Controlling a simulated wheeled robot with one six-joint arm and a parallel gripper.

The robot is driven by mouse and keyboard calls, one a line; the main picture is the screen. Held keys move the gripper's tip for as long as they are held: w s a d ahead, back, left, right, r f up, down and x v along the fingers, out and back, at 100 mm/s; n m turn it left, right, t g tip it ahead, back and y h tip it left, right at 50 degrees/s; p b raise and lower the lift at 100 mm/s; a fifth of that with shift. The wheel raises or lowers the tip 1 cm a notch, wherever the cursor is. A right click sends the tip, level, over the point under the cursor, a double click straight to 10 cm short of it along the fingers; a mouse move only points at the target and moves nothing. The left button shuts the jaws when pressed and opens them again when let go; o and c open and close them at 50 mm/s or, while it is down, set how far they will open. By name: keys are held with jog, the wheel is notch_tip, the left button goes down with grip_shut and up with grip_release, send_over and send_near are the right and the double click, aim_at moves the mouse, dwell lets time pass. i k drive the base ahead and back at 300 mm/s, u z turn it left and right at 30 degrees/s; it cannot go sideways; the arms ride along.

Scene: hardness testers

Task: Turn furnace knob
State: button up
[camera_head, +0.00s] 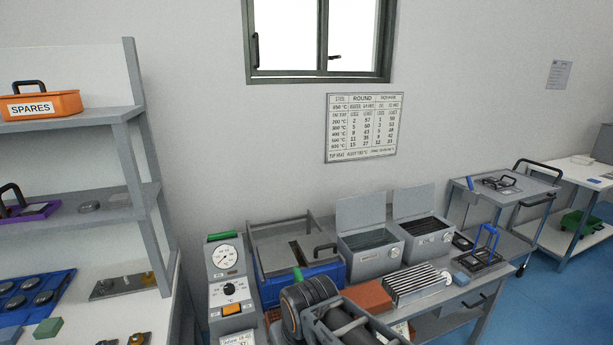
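A grey control box (215,272) stands at the left end of the bench. It carries a round white dial gauge (224,256), a black knob (229,289) on a white scale plate below it, and an orange switch (232,309) lower down. A green piece lies on its top. Beside it on the right is a grey box with a blue front (318,281), probably the furnace. My dark arm links cover the lower middle and hide part of the bench. The end of my gripper cannot be made out, and nothing is seen touching the knob. The knob's exact setting is too small to read.
Two open grey boxes (372,254) (426,241), a reddish-brown block (370,296), a ribbed metal rack (416,282) and a blue-handled item (484,246) stand right of my arm. A shelf unit (130,149) rises at left. A trolley (513,194) stands at right.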

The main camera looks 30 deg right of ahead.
aim_at(229, 289)
jog(key=k, duration=0.5)
jog(key=z, duration=0.15)
jog(key=i, duration=1.35)
jog(key=u, duration=0.85)
